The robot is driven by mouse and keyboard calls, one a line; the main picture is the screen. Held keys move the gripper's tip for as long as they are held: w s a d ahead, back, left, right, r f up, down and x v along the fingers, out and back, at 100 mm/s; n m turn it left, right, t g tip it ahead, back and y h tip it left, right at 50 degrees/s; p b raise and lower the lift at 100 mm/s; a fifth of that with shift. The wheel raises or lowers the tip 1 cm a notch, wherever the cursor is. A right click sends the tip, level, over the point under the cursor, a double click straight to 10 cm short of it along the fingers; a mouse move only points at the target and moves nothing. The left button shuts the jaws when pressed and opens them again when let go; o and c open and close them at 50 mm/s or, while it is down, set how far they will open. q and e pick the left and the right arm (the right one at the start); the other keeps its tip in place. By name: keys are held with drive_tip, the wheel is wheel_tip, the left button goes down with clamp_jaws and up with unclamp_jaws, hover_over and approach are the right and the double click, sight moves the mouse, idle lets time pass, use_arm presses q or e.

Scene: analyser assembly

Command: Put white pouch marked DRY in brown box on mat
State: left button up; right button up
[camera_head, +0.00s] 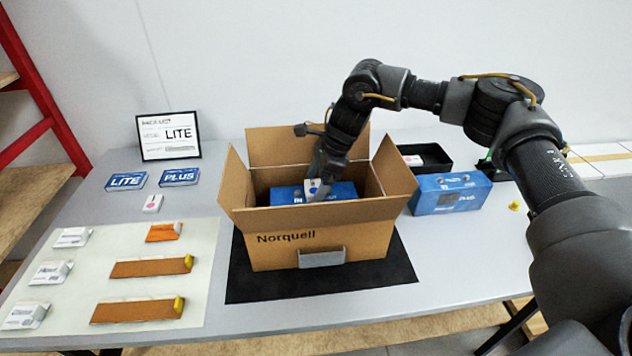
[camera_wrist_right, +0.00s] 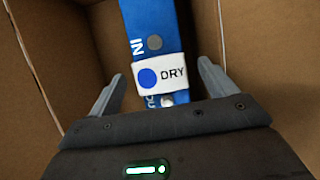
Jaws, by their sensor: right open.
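The brown box (camera_head: 340,243), marked Norquell, stands open with its flaps spread on the black mat (camera_head: 262,288). The white pouch marked DRY (camera_wrist_right: 160,78), with a blue dot, lies across a blue box (camera_wrist_right: 152,22) inside the brown box. The pouch also shows in the head view (camera_head: 313,188), partly behind my gripper. My right gripper (camera_head: 318,185) reaches down into the brown box. In the right wrist view its two fingers (camera_wrist_right: 160,85) are apart on either side of the pouch, with gaps to it. My left gripper is not in view.
A blue box (camera_head: 448,194) and a black tray (camera_head: 437,158) stand right of the brown box. A pale sheet (camera_head: 90,245) at left bears several white packs and orange-brown items.

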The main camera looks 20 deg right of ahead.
drive_tip(key=shift+r+p, duration=0.35)
drive_tip(key=shift+r, duration=0.15)
drive_tip(key=shift+r+p, duration=0.5)
drive_tip(key=shift+r, duration=0.15)
drive_tip(key=shift+r+p, duration=0.65)
drive_tip(key=shift+r, duration=0.6)
drive_tip(key=shift+r+p, duration=1.3)
drive_tip(key=shift+r, duration=0.25)
use_arm(q)
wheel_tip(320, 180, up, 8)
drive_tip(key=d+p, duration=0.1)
drive_tip(key=p, duration=0.2)
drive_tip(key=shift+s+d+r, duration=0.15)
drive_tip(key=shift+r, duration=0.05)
use_arm(e)
drive_tip(key=shift+r, duration=2.1)
